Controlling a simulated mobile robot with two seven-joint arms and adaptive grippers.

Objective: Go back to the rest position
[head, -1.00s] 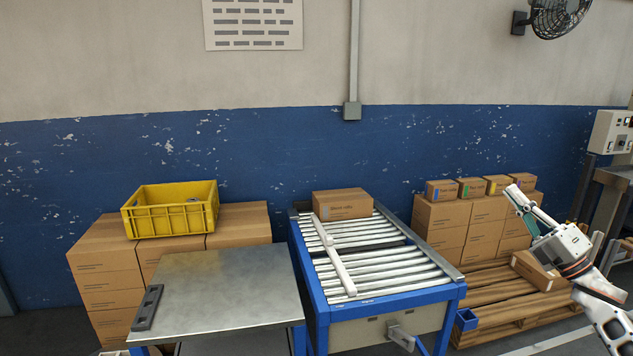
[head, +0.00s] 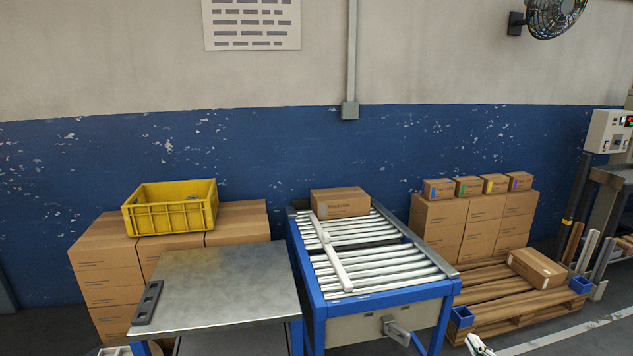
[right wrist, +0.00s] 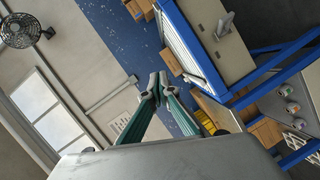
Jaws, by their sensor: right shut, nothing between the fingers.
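My right gripper (right wrist: 157,82) shows in the right wrist view with its green fingers together at the tips and nothing between them. My left gripper is in neither view.
A roller conveyor (head: 385,303) carries a cardboard box (head: 340,202). Left of it stand a metal table (head: 215,285) and a yellow crate (head: 170,218) on stacked cartons. Right of it, a wooden pallet (head: 490,315) holds a lone box (head: 538,268) and stacked cartons (head: 470,222). A control box (head: 606,132) stands far right.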

